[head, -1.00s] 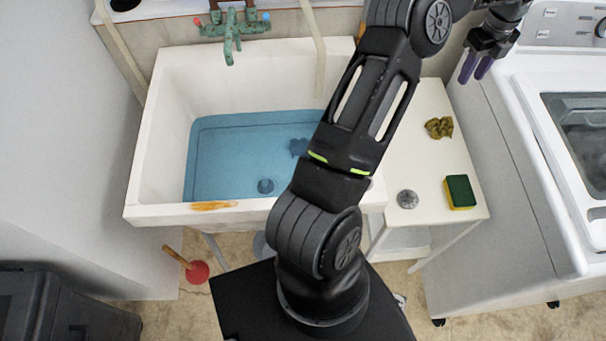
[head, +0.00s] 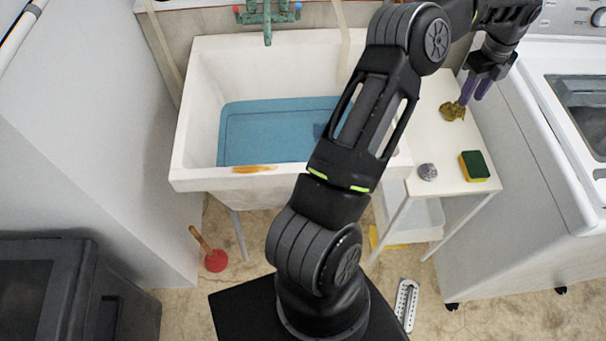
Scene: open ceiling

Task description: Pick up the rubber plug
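I cannot make out the rubber plug in the head view now. The white sink (head: 205,178) holds blue water (head: 265,135), and its front wall hides the near part of the basin floor. My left gripper (head: 475,97) is at the upper right, pointing down, with two purple fingers apart and nothing between them. It is over the far part of the white side table, beside a crumpled olive-brown cloth or sponge (head: 453,111); I cannot tell whether they touch. My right gripper is not in view.
A grey metal scrubber or strainer (head: 427,172) and a green-yellow sponge (head: 474,166) lie on the side table (head: 450,180). A washing machine (head: 530,150) stands at the right. A plunger (head: 215,261) is on the floor. Green taps (head: 267,14) are behind the sink.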

